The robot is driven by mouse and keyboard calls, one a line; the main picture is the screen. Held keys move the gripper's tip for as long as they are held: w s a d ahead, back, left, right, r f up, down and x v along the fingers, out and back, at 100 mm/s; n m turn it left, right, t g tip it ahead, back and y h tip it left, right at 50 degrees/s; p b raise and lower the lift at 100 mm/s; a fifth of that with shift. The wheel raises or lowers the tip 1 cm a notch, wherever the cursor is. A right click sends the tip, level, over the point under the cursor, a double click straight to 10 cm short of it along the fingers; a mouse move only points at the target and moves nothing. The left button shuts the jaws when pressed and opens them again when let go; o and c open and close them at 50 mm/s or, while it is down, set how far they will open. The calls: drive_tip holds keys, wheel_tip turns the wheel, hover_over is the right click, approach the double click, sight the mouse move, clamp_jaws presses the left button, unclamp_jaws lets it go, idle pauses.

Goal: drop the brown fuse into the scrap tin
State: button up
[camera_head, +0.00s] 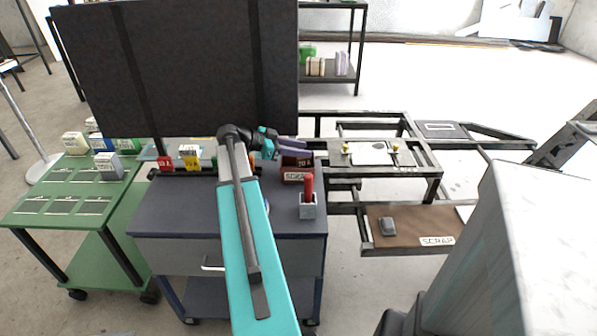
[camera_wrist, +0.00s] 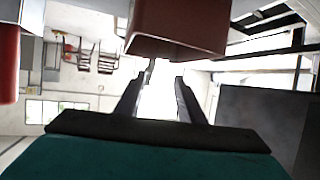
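The scrap tin (camera_head: 297,177), a small red-brown box with a white SCRAP label, stands at the back right of the dark cart top. A small dark brown piece with pale marks (camera_head: 305,162) shows at its opening; it may be the brown fuse, but it is too small to be sure. My gripper (camera_head: 292,148) is just above and behind the tin. In the wrist view, the two dark fingers (camera_wrist: 160,80) are apart with nothing between them, and the tin's red-brown wall (camera_wrist: 180,45) fills the top.
Red (camera_head: 165,163) and yellow (camera_head: 189,162) fuses stand at the back left. A black panel (camera_head: 180,75) rises behind. A brown board (camera_head: 410,230), also labelled SCRAP, lies right.

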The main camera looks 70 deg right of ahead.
drive_tip(key=b+v, duration=0.1)
drive_tip(key=v, duration=1.1)
drive_tip(key=shift+a+r, duration=0.3)
drive_tip(key=shift+w, duration=0.15)
